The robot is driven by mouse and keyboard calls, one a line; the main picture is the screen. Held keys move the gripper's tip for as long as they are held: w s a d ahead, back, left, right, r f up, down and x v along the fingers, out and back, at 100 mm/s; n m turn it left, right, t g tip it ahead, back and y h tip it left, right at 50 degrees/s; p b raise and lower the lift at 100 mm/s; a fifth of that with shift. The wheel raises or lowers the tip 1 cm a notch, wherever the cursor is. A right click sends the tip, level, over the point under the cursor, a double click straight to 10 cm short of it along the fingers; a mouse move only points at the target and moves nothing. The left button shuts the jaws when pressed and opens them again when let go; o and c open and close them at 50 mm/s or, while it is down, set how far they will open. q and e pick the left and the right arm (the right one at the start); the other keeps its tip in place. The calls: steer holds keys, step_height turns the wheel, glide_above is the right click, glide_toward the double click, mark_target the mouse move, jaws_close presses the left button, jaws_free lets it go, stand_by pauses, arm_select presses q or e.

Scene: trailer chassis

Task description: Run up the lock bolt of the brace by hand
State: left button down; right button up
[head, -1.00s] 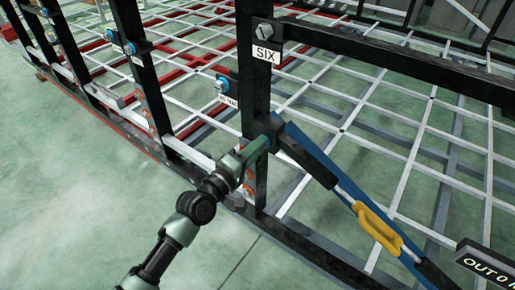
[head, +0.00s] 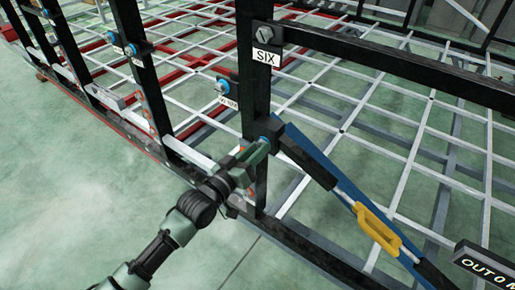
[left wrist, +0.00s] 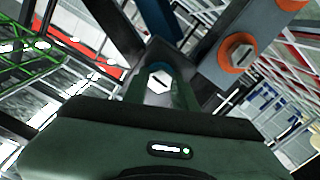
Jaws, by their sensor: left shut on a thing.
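The brace (head: 315,171) is a blue diagonal bar with a black sleeve, a rod and a yellow grip (head: 376,229). Its upper end meets the black post marked SIX. My left gripper (head: 262,150) is at that joint and covers much of it in the head view. In the left wrist view the lock bolt (left wrist: 159,81) shows as a pale hex head with a dark slot and a blue ring behind it. The two green fingers (left wrist: 160,92) are shut on it, one on each side. My right gripper is not in view.
An orange-ringed bolt (left wrist: 238,52) sits on a grey plate beside the fingers. The SIX label (head: 266,57) is higher on the post (head: 256,100). Another blue-ringed bolt (head: 222,86) is to the left. A white lattice fills the frame behind; green floor (head: 80,200) is clear at left.

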arm_select(q)
steer(key=m, duration=0.3)
steer(key=m+p, duration=0.1)
steer(key=m, duration=0.6)
steer(key=shift+f+m, duration=0.3)
steer(key=shift+f, duration=0.05)
stand_by(0.4)
steer(key=c, duration=1.4)
jaws_free()
steer(key=shift+o, duration=1.4)
steer(key=shift+s+a+r, duration=0.1)
steer(key=shift+r, duration=0.2)
steer(key=v, duration=0.8)
steer(key=shift+b, duration=0.4)
